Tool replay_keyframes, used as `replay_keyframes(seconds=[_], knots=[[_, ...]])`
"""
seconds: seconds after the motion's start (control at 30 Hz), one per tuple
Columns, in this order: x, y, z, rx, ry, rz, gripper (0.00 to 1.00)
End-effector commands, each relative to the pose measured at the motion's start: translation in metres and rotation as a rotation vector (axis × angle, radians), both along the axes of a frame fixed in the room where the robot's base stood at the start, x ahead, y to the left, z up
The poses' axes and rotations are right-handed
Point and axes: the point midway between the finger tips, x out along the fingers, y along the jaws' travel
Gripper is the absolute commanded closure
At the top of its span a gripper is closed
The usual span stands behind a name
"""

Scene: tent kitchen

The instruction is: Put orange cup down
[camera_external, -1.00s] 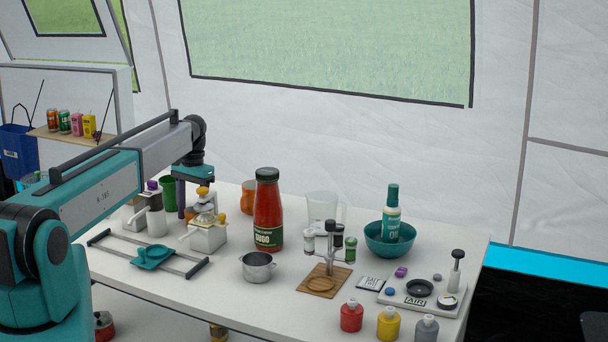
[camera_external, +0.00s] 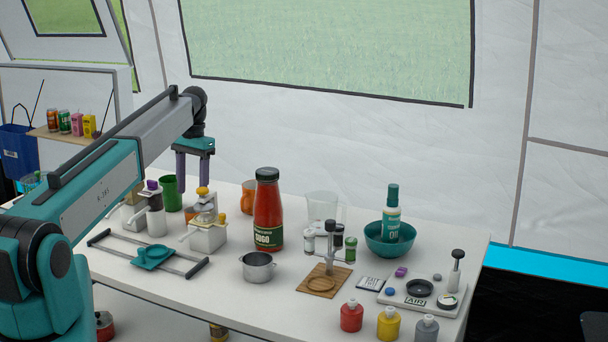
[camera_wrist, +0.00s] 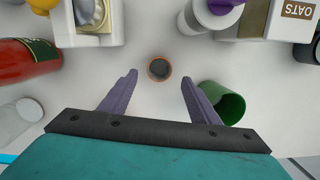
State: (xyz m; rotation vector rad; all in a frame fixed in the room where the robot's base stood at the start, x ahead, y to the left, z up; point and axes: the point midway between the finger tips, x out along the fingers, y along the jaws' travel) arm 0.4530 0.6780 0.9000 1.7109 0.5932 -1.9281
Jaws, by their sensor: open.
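A small orange cup (camera_wrist: 159,69) stands upright on the white table, its round rim and dark inside seen from above in the wrist view. In the external view a small orange patch of it (camera_external: 190,213) shows below my gripper (camera_external: 193,195), partly hidden. My gripper is open and empty, pointing down above the cup. In the wrist view its two purple fingers (camera_wrist: 158,82) stand apart on either side of the cup, not touching it.
A green cup (camera_wrist: 222,103) is close by the right finger in the wrist view. Bare table surrounds the small cup.

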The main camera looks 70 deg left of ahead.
Motion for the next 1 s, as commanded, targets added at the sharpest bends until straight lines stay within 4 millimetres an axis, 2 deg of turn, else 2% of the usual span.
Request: replay_keyframes(seconds=[0.2,0.4,1.0], knots=[[0.003,0.003,0.025,0.001,-0.001,0.000,0.44],[0.004,0.003,0.040,0.000,0.000,0.000,0.44],[0.004,0.003,0.043,-0.001,0.001,0.000,0.44]])
